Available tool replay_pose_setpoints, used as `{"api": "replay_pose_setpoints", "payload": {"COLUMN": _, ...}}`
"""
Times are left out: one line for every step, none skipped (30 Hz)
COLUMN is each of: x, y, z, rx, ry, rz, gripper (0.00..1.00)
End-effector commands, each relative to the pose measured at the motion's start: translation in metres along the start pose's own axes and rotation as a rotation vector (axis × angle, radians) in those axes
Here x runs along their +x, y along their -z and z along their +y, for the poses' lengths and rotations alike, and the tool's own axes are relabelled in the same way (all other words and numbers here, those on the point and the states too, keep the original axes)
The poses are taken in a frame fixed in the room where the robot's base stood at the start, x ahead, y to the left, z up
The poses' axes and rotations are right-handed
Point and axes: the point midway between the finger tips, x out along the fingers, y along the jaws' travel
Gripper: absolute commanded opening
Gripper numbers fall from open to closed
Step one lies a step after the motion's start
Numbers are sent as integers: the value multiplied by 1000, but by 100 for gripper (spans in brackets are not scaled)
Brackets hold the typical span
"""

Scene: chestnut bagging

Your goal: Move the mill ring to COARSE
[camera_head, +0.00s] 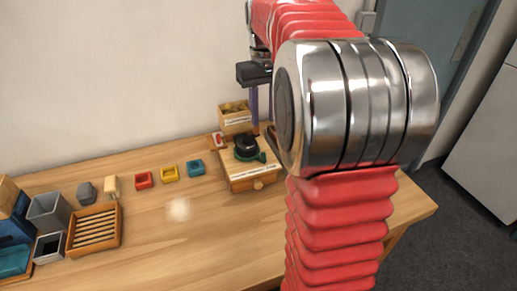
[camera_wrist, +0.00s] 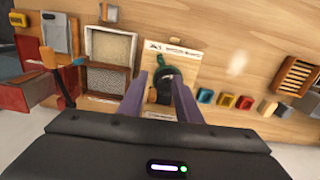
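The mill (camera_head: 254,181) is a pale wooden box with a small front knob, a black round top and a green mill ring (camera_head: 262,157) with a side lug. The ring also shows in the wrist view (camera_wrist: 163,72), around the dark centre of the mill's top. Its markings are too small to read. My gripper (camera_wrist: 160,84) has two purple fingers, spread apart and empty, with the mill seen between them. In the head view, the gripper hangs above the back of the mill, partly hidden by my arm.
A labelled wooden box (camera_head: 236,117) stands behind the mill. Red (camera_head: 144,180), yellow (camera_head: 169,173) and teal (camera_head: 195,168) small trays line up to its left. A slatted wooden rack (camera_head: 95,229) and grey bins (camera_head: 48,214) stand farther left. The front middle of the table is clear.

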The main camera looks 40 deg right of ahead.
Motion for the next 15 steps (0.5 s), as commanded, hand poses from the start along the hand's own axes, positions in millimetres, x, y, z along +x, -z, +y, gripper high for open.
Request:
{"api": "replay_pose_setpoints", "payload": {"x": 0, "y": 0, "z": 0, "rx": 0, "ry": 0, "rz": 0, "gripper": 31}}
{"api": "replay_pose_setpoints", "payload": {"x": 0, "y": 0, "z": 0, "rx": 0, "ry": 0, "rz": 0, "gripper": 31}}
{"api": "replay_pose_setpoints", "payload": {"x": 0, "y": 0, "z": 0, "rx": 0, "ry": 0, "rz": 1, "gripper": 31}}
{"api": "replay_pose_setpoints", "payload": {"x": 0, "y": 0, "z": 0, "rx": 0, "ry": 0, "rz": 1, "gripper": 31}}
{"api": "replay_pose_setpoints", "payload": {"x": 0, "y": 0, "z": 0, "rx": -1, "ry": 0, "rz": 1, "gripper": 31}}
{"api": "replay_pose_setpoints", "payload": {"x": 0, "y": 0, "z": 0, "rx": -1, "ry": 0, "rz": 1, "gripper": 31}}
{"api": "replay_pose_setpoints", "payload": {"x": 0, "y": 0, "z": 0, "rx": -1, "ry": 0, "rz": 1, "gripper": 31}}
{"api": "replay_pose_setpoints", "payload": {"x": 0, "y": 0, "z": 0, "rx": -1, "ry": 0, "rz": 1, "gripper": 31}}
{"api": "replay_pose_setpoints", "payload": {"x": 1, "y": 0, "z": 0, "rx": -1, "ry": 0, "rz": 1, "gripper": 31}}
{"api": "replay_pose_setpoints", "payload": {"x": 1, "y": 0, "z": 0, "rx": -1, "ry": 0, "rz": 0, "gripper": 31}}
{"api": "replay_pose_setpoints", "payload": {"x": 2, "y": 0, "z": -1, "rx": -1, "ry": 0, "rz": 0, "gripper": 31}}
{"api": "replay_pose_setpoints", "payload": {"x": 4, "y": 0, "z": -1, "rx": -1, "ry": 0, "rz": 0, "gripper": 31}}
{"api": "replay_pose_setpoints", "payload": {"x": 6, "y": 0, "z": -1, "rx": -1, "ry": 0, "rz": 0, "gripper": 31}}
{"api": "replay_pose_setpoints", "payload": {"x": 8, "y": 0, "z": -1, "rx": -1, "ry": 0, "rz": 0, "gripper": 31}}
{"api": "replay_pose_setpoints", "payload": {"x": 12, "y": 0, "z": -1, "rx": -1, "ry": 0, "rz": 0, "gripper": 31}}
